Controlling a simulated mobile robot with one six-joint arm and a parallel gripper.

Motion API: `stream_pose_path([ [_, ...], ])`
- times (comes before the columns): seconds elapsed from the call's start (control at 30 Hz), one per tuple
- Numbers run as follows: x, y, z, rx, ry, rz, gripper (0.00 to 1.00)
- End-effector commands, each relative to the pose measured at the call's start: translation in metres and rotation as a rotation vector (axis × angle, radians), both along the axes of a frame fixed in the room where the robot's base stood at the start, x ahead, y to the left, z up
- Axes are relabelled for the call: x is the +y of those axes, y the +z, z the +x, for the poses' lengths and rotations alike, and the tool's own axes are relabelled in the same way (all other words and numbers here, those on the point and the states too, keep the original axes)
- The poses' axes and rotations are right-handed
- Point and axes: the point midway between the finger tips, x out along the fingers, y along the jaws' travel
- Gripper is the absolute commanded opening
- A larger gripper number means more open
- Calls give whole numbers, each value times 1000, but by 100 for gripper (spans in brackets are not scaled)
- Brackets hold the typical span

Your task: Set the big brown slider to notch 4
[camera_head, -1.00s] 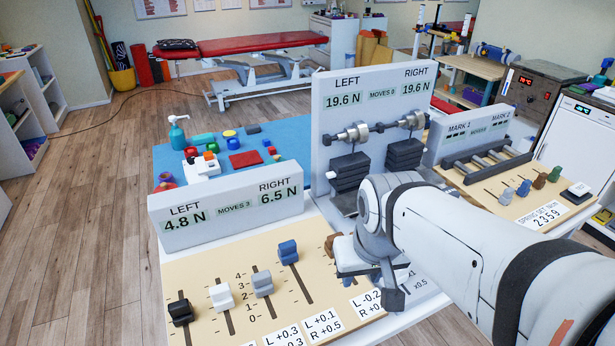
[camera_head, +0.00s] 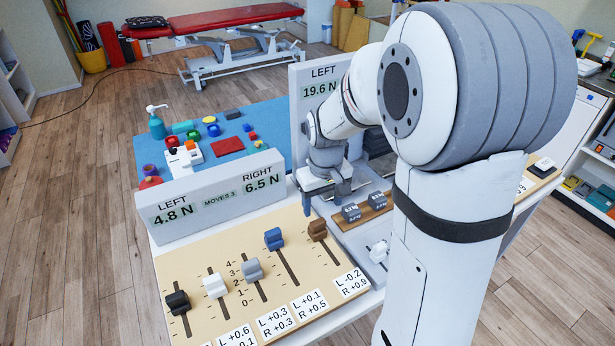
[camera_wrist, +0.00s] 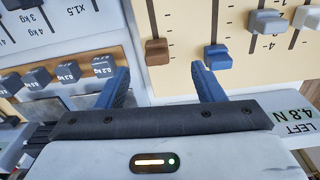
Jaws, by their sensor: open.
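The big brown slider (camera_head: 318,230) is the rightmost slider on the tan panel (camera_head: 215,322). Its knob stands at or near the upper end of its slot; the exact notch is not readable. It also shows in the wrist view (camera_wrist: 157,52), ahead of and between the fingers, apart from them. The numbers 0 to 4 are printed beside the grey slider (camera_head: 253,270). The blue slider (camera_head: 274,238) is left of the brown one. My gripper (camera_wrist: 163,82) is open and empty. In the head view it hangs beyond the panel's upper right edge.
A display board (camera_head: 220,192) behind the panel reads left 4.8 N, right 6.5 N, moves 3. White (camera_head: 215,285) and black (camera_head: 178,302) sliders stand further left. A rack of small weights (camera_head: 365,209) lies close to the right of the gripper.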

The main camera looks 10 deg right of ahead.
Motion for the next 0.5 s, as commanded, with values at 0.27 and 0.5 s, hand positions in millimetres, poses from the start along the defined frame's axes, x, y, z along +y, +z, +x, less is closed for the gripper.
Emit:
stream_pose_path([
  [0.27, 0, -28, 40, 50, 66, 0, 62],
  [0.5, 0, -53, 43, 59, 75, -1, 62],
])
